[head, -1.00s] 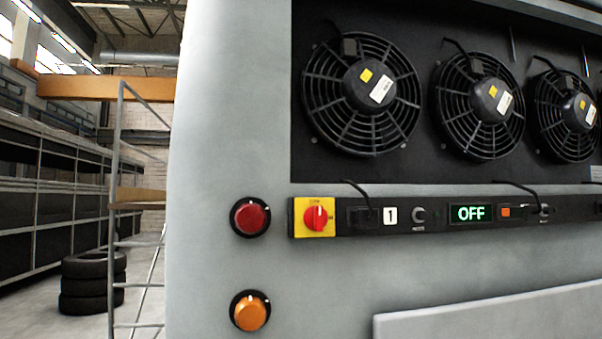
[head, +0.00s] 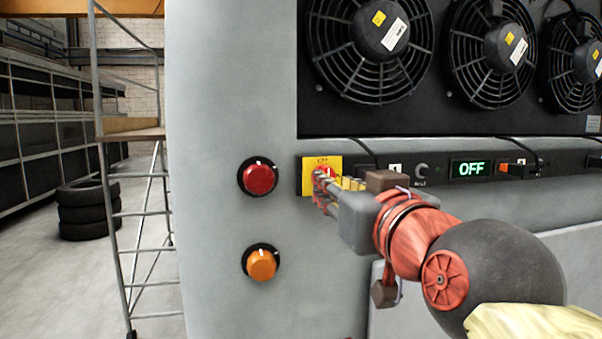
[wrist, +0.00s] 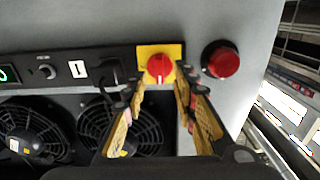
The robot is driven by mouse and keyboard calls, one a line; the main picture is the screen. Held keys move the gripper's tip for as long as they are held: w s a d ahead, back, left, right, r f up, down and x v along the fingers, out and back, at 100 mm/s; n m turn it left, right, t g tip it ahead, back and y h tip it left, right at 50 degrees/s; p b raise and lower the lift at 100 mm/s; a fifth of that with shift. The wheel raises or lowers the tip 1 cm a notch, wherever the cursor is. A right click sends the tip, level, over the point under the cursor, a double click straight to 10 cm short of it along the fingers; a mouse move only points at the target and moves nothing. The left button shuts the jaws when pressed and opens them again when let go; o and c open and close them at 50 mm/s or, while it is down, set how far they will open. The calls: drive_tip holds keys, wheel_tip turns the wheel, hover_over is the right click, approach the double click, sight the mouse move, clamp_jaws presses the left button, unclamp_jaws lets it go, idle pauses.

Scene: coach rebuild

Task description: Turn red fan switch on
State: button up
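The red fan switch (head: 321,173) is a red rotary knob on a yellow square plate at the left end of the black control strip. In the head view my gripper (head: 324,192) is right in front of it and covers part of the knob. In the wrist view my gripper (wrist: 159,92) is open, with its two fingers apart and the red knob (wrist: 160,68) showing between and just beyond the tips. I cannot tell whether the fingers touch it. The green display (head: 471,168) on the strip reads OFF.
A round red knob (head: 259,177) is left of the yellow plate, and an orange knob (head: 261,264) is below it. Several black fans (head: 370,40) sit above the strip. A metal scaffold (head: 128,215) and stacked tyres (head: 88,210) stand at the left.

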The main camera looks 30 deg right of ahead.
drive_tip(key=x, duration=0.3)
drive_tip(key=shift+d+p, duration=0.1)
drive_tip(key=shift+p, duration=0.3)
drive_tip(key=shift+c, duration=0.7)
clamp_jaws()
